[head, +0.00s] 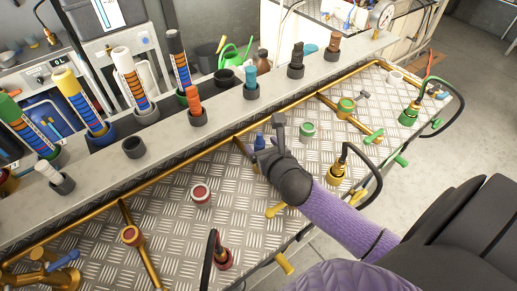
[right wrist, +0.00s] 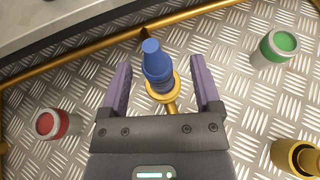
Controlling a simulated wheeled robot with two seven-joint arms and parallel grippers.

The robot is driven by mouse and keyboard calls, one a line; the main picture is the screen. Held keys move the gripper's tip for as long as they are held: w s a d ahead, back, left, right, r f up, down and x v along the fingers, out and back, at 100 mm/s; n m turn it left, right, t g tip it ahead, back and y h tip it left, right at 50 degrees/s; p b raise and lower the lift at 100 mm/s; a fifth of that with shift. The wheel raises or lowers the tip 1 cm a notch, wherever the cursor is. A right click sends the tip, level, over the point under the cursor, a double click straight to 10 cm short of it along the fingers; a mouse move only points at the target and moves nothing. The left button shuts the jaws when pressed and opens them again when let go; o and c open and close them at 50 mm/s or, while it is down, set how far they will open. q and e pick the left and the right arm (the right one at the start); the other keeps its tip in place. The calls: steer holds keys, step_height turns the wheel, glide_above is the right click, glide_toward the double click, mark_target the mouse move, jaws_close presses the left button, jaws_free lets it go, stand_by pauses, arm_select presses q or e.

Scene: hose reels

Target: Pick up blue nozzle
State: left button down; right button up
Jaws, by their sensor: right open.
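The blue nozzle (right wrist: 158,66) stands on a brass ring fitting (right wrist: 172,102) on the metal plate, between the two fingers of my right gripper (right wrist: 160,72). The fingers are open, one on each side of it, with a visible gap on both sides. In the head view the blue nozzle (head: 259,141) shows just beside my right gripper (head: 265,138), which hides its lower part. Another blue piece (head: 251,76) stands in a grey holder on the ledge behind. My left gripper is not in view.
On the tread plate (head: 165,225) stand a red-topped cup (head: 201,194), a green-topped cup (head: 307,130) and brass pipes. A black hose (head: 372,186) loops near my right forearm. The ledge behind holds several pieces in grey holders, including an orange one (head: 194,100).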

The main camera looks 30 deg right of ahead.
mark_target(257, 142)
steer(key=b+x, duration=0.1)
steer(key=x, duration=0.3)
steer(key=shift+a+f, duration=0.15)
steer(key=shift+f, duration=0.05)
steer(key=shift+s, duration=0.1)
jaws_close()
